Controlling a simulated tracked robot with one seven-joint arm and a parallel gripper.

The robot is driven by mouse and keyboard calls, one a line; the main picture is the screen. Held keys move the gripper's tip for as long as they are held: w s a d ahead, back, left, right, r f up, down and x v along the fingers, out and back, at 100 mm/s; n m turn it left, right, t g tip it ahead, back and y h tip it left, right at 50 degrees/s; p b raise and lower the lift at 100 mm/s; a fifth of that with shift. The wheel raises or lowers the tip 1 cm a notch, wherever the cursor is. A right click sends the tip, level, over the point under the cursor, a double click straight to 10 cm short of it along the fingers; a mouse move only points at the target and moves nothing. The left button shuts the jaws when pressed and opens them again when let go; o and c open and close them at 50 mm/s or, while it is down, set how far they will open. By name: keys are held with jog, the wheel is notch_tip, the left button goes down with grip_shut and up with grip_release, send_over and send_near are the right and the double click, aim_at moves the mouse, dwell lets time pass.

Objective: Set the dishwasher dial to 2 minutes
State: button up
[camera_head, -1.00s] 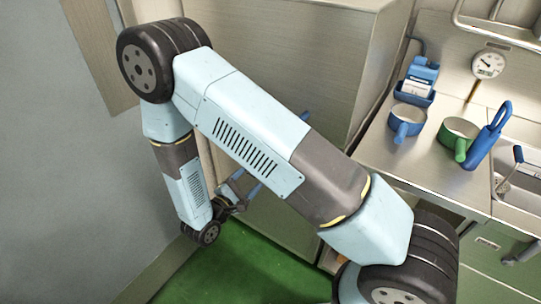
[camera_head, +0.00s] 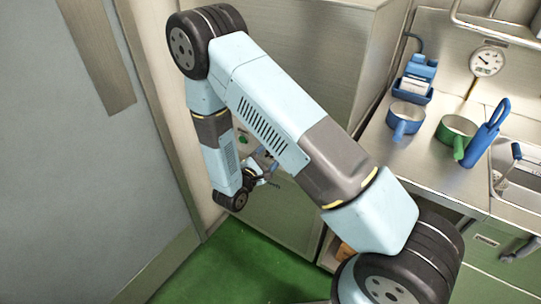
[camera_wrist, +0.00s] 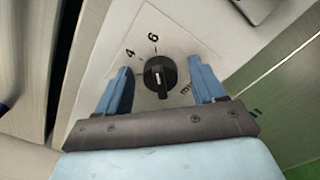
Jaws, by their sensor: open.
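The dishwasher dial (camera_wrist: 160,77) is a round black knob with a pale line on its face, set in a light panel. The printed marks "4" and "6" show to its upper left and above it, and part of "min" at its lower right. No "2" is readable. My gripper (camera_wrist: 160,66) is open, with one blue finger on each side of the dial; contact cannot be told. In the head view my gripper (camera_head: 262,170) is small and partly hidden by my arm, close to the front of the steel dishwasher (camera_head: 270,215). The dial is not discernible there.
A green button (camera_head: 243,139) is on the dishwasher front. To the right, a steel counter (camera_head: 425,165) bears a blue pan (camera_head: 405,120), a green pan (camera_head: 457,133) and a blue dispenser (camera_head: 418,75). A grey door (camera_head: 70,190) stands at left. Green floor (camera_head: 230,265) lies clear below.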

jog(key=shift+w+d, duration=0.2)
jog(key=shift+w, duration=0.05)
jog(key=shift+c, duration=0.3)
jog(key=c, duration=1)
